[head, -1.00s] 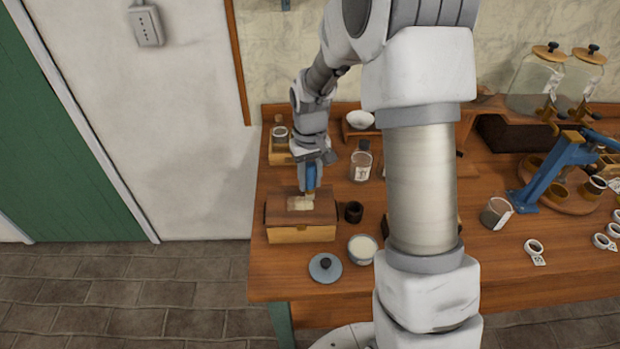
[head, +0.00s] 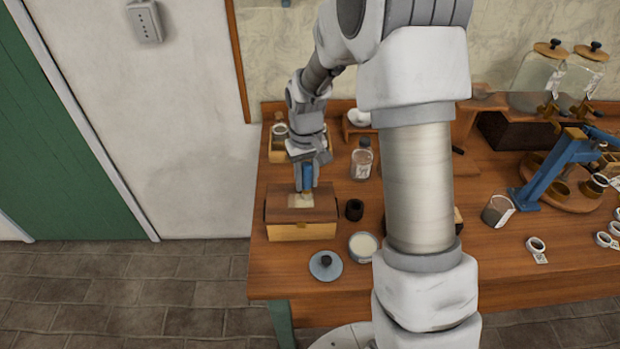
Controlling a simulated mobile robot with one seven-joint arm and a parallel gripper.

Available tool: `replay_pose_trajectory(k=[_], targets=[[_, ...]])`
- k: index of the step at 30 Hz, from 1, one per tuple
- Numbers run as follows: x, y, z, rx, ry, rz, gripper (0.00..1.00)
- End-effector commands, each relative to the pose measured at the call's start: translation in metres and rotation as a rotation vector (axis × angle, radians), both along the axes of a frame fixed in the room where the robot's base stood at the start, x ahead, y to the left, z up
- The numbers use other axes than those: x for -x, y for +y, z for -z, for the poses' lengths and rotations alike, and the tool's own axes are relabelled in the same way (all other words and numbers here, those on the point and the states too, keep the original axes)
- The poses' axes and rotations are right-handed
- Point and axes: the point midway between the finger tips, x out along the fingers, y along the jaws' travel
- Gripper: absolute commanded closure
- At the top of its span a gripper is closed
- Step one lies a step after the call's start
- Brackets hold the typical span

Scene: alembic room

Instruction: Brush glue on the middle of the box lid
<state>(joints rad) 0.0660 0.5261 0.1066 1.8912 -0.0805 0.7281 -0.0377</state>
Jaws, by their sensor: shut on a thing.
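The wooden box (head: 302,231) stands near the left front of the table with its brown lid (head: 320,206) shut. A pale patch of glue (head: 300,200) lies on the middle of the lid. My gripper (head: 305,184) points down over the lid, shut on a brush (head: 306,176) with a blue handle. The brush's lower end is at the pale patch and seems to touch it; the bristles are too small to make out. An open pot with pale contents (head: 363,246) stands right of the box, with its grey knobbed lid (head: 326,265) on the table.
A small dark cup (head: 354,210) stands close right of the box. A labelled glass bottle (head: 362,160) and a wooden holder (head: 279,150) stand behind. A blue metal stand (head: 545,175) is at the right. My arm hides the table's middle.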

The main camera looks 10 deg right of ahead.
Motion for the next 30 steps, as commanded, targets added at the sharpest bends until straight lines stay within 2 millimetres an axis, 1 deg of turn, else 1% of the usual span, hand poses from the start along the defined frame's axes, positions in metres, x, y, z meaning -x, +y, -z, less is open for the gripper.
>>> replay_pose_trajectory(k=[12,19,24,30], targets=[[-0.005,0.026,-0.001,0.0,0.0,-0.002,1.0],[-0.007,0.037,-0.001,0.0,-0.001,-0.001,1.0],[-0.007,0.037,-0.001,0.0,0.0,0.001,1.0],[-0.005,0.026,-0.001,0.0,0.0,0.002,1.0]])
